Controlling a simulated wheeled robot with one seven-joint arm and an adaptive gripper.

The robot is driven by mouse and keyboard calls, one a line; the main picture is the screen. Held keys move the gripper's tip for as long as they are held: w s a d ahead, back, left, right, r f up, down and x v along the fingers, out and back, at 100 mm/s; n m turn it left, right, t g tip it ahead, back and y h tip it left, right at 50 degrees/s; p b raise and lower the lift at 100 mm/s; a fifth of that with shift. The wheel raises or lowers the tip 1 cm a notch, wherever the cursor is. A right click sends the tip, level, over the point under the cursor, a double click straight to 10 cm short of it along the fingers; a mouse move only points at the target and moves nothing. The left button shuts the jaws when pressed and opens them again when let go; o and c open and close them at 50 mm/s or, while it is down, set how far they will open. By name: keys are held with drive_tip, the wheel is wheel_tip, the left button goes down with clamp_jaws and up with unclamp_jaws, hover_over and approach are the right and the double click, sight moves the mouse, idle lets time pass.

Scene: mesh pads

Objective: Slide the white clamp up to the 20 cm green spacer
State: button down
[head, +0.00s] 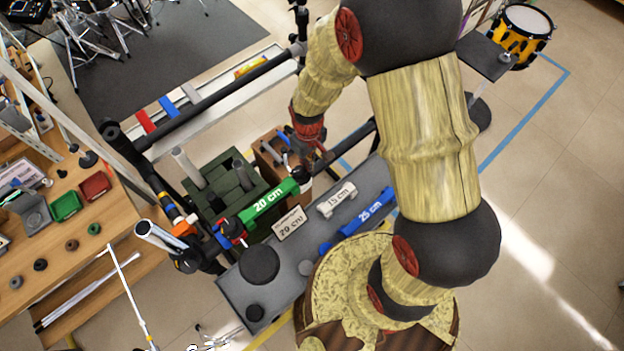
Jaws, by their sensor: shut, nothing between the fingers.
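The green 20 cm spacer (269,201) lies along a dark bar in the middle of the view, slanting up to the right. A small white piece with dark parts, which looks like the white clamp (303,173), is at the spacer's upper right end. I cannot tell whether it touches the spacer. My gripper (318,157) is just above and right of this white piece in the picture. It is shut with nothing held. Its fingertips are small and partly lost against the dark bar and clutter, so I cannot tell whether they touch the clamp.
A white 15 cm spacer (337,200), a blue 25 cm spacer (368,209) and a label card (291,225) lie on the grey shelf (300,262). A dark green crate (205,187) and a brown box (266,155) stand behind the bar. A wooden workbench (105,215) is at left.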

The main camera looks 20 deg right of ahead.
drive_tip(key=shift+s+a, duration=0.15)
drive_tip(key=shift+a, duration=0.3)
drive_tip(key=shift+d, duration=0.2)
drive_tip(key=shift+w+d, duration=0.3)
drive_tip(key=shift+d, duration=0.35)
drive_tip(key=shift+w+d, duration=0.25)
drive_tip(key=shift+d, duration=0.35)
wheel_tip(320, 180, up, 8)
drive_tip(key=p, duration=0.5)
drive_tip(key=shift+p, duration=0.4)
